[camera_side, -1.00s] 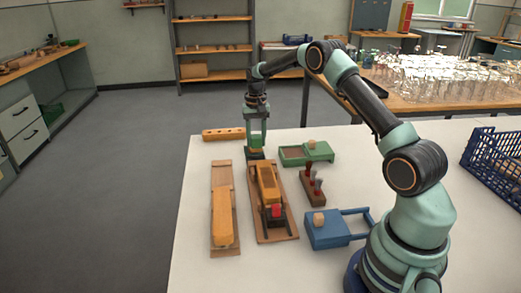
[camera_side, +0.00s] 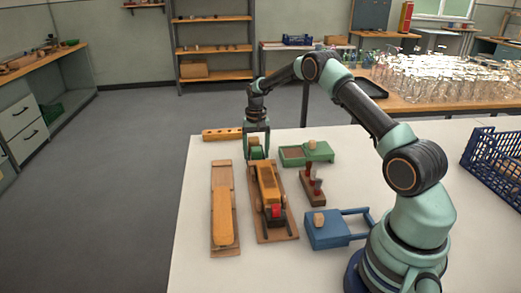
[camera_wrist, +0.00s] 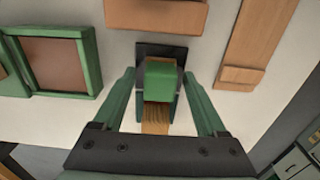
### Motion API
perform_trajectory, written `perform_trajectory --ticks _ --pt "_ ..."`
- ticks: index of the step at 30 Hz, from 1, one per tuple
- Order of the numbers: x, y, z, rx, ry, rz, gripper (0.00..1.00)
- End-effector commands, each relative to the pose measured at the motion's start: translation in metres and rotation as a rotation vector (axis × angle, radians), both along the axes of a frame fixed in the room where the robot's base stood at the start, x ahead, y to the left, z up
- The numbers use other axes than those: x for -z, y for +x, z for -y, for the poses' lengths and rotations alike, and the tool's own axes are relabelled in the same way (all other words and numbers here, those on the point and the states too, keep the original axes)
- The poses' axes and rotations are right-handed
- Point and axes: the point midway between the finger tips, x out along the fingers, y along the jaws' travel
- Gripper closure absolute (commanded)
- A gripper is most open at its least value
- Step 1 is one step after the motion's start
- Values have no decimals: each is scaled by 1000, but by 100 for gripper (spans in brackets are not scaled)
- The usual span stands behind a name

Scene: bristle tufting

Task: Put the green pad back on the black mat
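The green pad (camera_wrist: 160,81) stands on the black mat (camera_wrist: 152,49) in the wrist view, with a tan, streaked part showing on its near side. In the side view the pad (camera_side: 255,142) shows between my fingers, and the mat is mostly hidden there. My gripper (camera_wrist: 159,74) is open, its two green fingers on either side of the pad with a gap on each side. In the side view my gripper (camera_side: 257,156) is low over the far end of the table.
A green box (camera_side: 294,154) stands just right of my gripper. Nearby are a wooden board with an orange block (camera_side: 222,215), a second board (camera_side: 283,228), a drilled wooden bar (camera_side: 222,134), a tool stand (camera_side: 313,195) and a blue box (camera_side: 327,231). A blue crate (camera_side: 495,165) is far right.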

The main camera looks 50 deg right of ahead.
Motion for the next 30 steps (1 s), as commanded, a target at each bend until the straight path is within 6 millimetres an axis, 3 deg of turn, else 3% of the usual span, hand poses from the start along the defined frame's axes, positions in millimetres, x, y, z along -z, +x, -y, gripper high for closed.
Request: perform_trajectory --ticks 7,11,24,30 --pt "-2 0 0 0 0 0 26" --pt "-12 1 0 0 -1 2 26" --pt "-97 0 0 0 -1 3 26" --pt "-119 0 0 0 0 1 26"
